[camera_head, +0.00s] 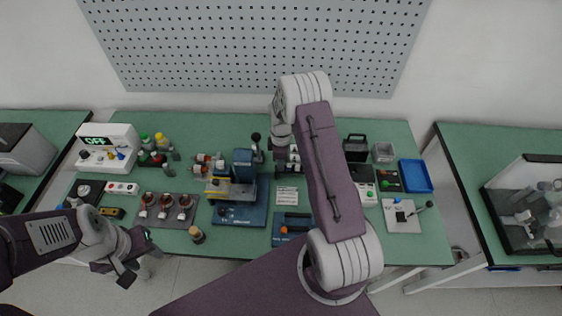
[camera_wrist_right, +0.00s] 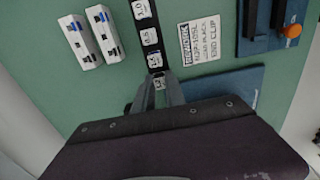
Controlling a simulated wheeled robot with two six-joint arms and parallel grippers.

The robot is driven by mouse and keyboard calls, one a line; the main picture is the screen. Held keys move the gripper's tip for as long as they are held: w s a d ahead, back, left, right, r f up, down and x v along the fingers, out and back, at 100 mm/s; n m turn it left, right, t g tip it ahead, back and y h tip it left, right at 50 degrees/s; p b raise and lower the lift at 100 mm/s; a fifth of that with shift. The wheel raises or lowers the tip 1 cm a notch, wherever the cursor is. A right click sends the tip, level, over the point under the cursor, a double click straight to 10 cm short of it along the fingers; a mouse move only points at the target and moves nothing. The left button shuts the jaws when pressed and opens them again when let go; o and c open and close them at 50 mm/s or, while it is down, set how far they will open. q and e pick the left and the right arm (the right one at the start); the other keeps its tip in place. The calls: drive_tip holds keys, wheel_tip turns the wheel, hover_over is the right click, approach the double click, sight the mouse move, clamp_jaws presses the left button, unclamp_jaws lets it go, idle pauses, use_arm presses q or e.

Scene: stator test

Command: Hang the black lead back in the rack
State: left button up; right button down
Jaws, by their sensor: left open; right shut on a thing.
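My right gripper (camera_wrist_right: 161,86) is low over the bench in the right wrist view, with its fingertips close together at the lower end of a black strip (camera_wrist_right: 150,38) bearing white number labels. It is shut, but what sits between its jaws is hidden. In the head view my right arm covers most of that spot. My left gripper (camera_head: 135,262) is open and empty, in front of the bench's near edge at the lower left. I cannot single out the black lead or its rack in either view.
A white label card (camera_wrist_right: 200,40) lies beside the strip. Two white blocks (camera_wrist_right: 90,38) lie on its other side. A blue unit with an orange knob (camera_wrist_right: 290,30) stands nearby.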

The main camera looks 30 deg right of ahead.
drive_tip(key=shift+f, duration=0.35)
drive_tip(key=c, duration=1.3)
unclamp_jaws()
drive_tip(key=shift+r, duration=0.15)
wheel_tip(320, 180, up, 9)
drive_tip(key=shift+f+b, duration=0.1)
drive_tip(key=shift+b, duration=0.8)
